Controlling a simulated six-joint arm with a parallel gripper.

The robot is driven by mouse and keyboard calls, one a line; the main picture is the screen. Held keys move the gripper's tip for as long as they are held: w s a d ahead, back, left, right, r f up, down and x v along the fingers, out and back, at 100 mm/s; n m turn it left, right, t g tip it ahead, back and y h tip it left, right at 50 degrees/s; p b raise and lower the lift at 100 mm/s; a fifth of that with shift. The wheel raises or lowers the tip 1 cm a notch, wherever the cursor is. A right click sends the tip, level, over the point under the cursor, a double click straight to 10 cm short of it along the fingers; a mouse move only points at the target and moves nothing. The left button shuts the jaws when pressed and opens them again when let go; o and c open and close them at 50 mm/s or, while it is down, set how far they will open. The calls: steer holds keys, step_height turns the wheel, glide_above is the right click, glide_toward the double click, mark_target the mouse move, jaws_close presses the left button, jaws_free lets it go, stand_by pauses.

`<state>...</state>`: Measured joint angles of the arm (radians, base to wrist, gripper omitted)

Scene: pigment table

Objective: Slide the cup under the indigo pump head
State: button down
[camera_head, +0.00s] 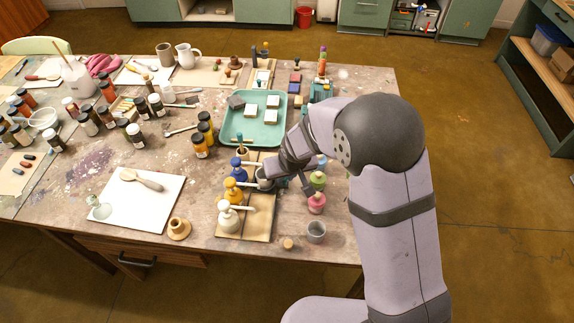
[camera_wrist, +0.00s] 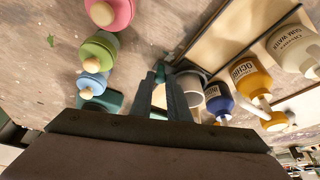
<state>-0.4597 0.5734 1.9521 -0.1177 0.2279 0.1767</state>
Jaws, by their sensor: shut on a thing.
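The dark blue indigo pump bottle (camera_head: 239,167) stands in a row on a board, with its pale nozzle pointing right. A small grey cup (camera_head: 264,181) is at my gripper (camera_head: 278,178), to the right of the indigo and ochre bottles. My gripper (camera_wrist: 165,95) is shut on the cup (camera_wrist: 192,84), whose rim shows beside the right finger. The cup is close to the indigo bottle; I cannot tell whether it is directly below the nozzle.
The ochre bottle (camera_head: 233,190) and white gum water bottle (camera_head: 229,219) stand nearer in the row. Green (camera_head: 318,180) and pink (camera_head: 316,203) round-topped bottles are right of my gripper. A teal tray (camera_head: 229,131) lies behind.

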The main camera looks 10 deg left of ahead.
steer(key=shift+s, duration=0.25)
steer(key=c, duration=2)
jaws_free()
steer(key=v, duration=0.7)
steer(key=shift+b, duration=0.45)
steer(key=shift+s+r, duration=0.1)
steer(key=shift+r, duration=0.05)
